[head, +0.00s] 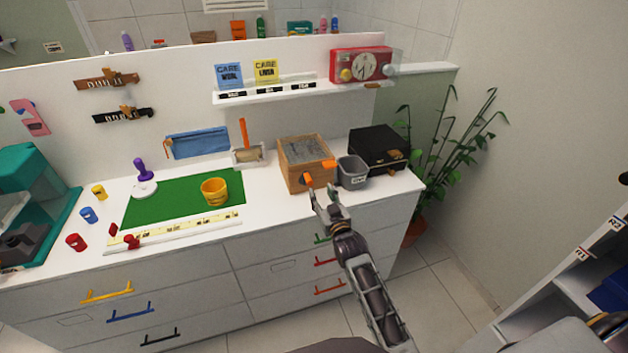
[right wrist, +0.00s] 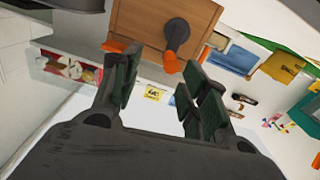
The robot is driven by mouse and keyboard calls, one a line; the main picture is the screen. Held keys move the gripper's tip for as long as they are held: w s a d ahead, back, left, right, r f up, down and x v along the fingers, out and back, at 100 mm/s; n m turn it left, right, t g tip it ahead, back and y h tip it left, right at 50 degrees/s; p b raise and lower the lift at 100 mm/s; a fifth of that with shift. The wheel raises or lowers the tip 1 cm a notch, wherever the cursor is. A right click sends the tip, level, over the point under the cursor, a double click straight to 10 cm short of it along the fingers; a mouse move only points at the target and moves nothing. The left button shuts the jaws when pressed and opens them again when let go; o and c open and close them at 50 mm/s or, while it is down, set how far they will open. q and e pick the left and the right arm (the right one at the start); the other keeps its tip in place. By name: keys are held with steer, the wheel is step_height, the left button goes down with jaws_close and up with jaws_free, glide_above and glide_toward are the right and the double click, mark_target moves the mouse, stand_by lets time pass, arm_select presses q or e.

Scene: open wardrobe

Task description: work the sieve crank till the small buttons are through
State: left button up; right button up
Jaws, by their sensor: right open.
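The sieve is a wooden box (head: 291,178) with a grey top, standing on the white counter. Its crank (head: 308,180) sits on the front side with an orange knob; in the right wrist view the dark crank arm (right wrist: 176,36) ends in this orange knob (right wrist: 172,62). An orange piece (head: 329,164) sticks out on the box's right. The small buttons cannot be made out. My right gripper (head: 326,193) is open and empty just in front of the box. In the right wrist view its fingers (right wrist: 158,88) are spread, with the knob beyond and between the tips. My left gripper is out of view.
A grey bin (head: 352,173) stands close on the box's right, with a black case (head: 378,148) beyond it. A green mat (head: 165,205) with a yellow cup (head: 214,192) lies to the left. A shelf (head: 290,90) runs above; a plant (head: 450,140) stands right.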

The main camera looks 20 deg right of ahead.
mark_target(308, 183)
steer(key=w, duration=0.8)
steer(key=shift+w+a, duration=0.1)
steer(key=shift+w, duration=0.2)
steer(key=shift+w, duration=0.1)
steer(key=shift+c, duration=0.3)
steer(key=c, duration=0.7)
steer(key=shift+f, duration=0.1)
jaws_close()
